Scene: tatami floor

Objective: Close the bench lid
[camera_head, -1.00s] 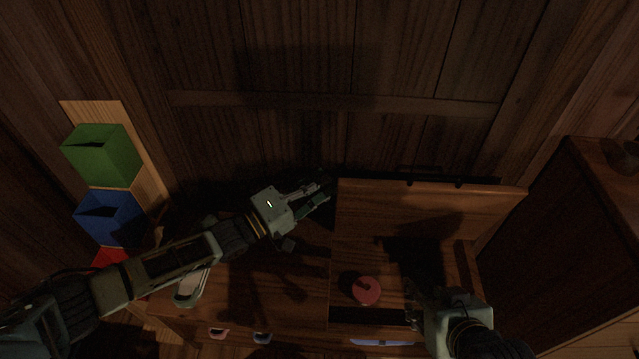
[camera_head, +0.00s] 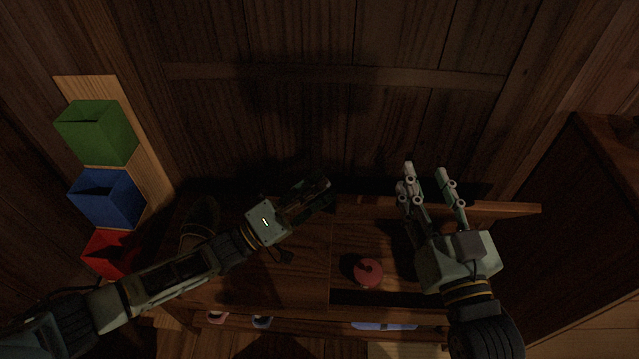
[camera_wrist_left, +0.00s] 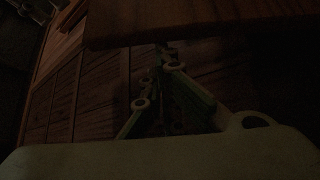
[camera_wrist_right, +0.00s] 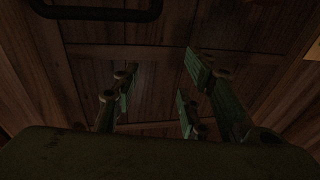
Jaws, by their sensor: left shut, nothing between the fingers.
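The wooden bench has an open compartment on its right half, and its lid (camera_head: 505,209) stands raised at the back, seen nearly edge-on in the head view. My left gripper (camera_head: 328,186) is shut and empty by the lid's left end; whether it touches is unclear. In the left wrist view a board edge (camera_wrist_left: 200,25) hangs close above its fingers. My right gripper (camera_head: 430,172) is open, its fingers reaching over the middle of the lid and hiding part of it. A dark bar like a handle (camera_wrist_right: 95,12) shows in the right wrist view.
A red round object (camera_head: 368,273) is in the bench compartment. Green (camera_head: 97,140), blue (camera_head: 105,205) and red (camera_head: 108,252) boxes stand at the left. A dark cabinet (camera_head: 580,220) is close on the right, and the wooden wall rises behind.

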